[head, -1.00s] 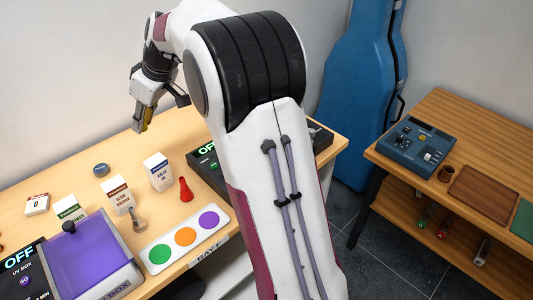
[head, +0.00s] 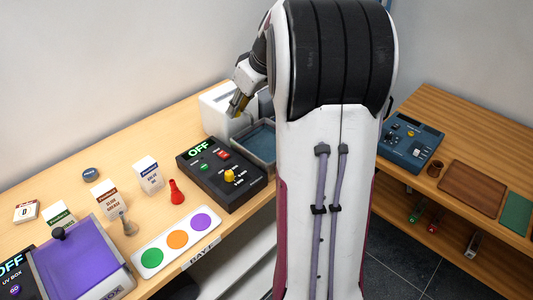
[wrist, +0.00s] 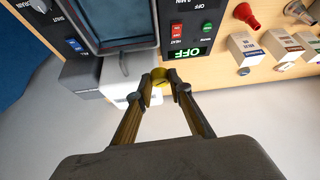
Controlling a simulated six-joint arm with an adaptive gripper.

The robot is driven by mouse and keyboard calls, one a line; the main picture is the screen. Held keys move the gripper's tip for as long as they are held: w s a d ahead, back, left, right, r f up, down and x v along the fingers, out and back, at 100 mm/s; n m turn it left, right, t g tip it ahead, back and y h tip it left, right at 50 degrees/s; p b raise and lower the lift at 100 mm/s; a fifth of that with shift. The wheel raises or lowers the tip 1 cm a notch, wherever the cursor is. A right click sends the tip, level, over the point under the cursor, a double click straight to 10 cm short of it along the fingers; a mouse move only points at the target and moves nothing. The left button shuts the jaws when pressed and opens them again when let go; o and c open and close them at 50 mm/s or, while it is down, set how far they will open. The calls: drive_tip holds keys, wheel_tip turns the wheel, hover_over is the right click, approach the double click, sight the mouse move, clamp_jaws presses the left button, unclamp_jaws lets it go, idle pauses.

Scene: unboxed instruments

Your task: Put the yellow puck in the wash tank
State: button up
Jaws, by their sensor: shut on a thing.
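The yellow puck (wrist: 159,76) is pinched between the fingertips of my gripper (wrist: 160,84) in the wrist view. In the head view my gripper (head: 238,106) is raised above the bench, and the puck is mostly hidden there. The wash tank (head: 262,142) is an open grey basin with a blue-grey inside, right of and below my gripper. In the wrist view the tank (wrist: 122,47) lies just beyond the fingertips, to the upper left. The puck appears outside the tank's near rim in that view.
A white housing (head: 213,112) stands behind the tank. A black control box (head: 205,178) reading OFF is left of it. Small cartons (head: 149,174), a red cone-shaped piece (head: 177,192) and a purple-lidded UV box (head: 80,262) stand farther left. My arm hides part of the bench's right end.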

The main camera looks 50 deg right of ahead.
drive_tip(key=m, duration=0.1)
hover_over(260, 155)
drive_tip(key=s, duration=0.2)
drive_tip(key=shift+h, duration=0.3)
drive_tip(key=shift+f, duration=2.6)
drive_tip(key=shift+f, duration=3.1)
drive_tip(key=shift+f, duration=1.9)
drive_tip(key=shift+f, duration=0.1)
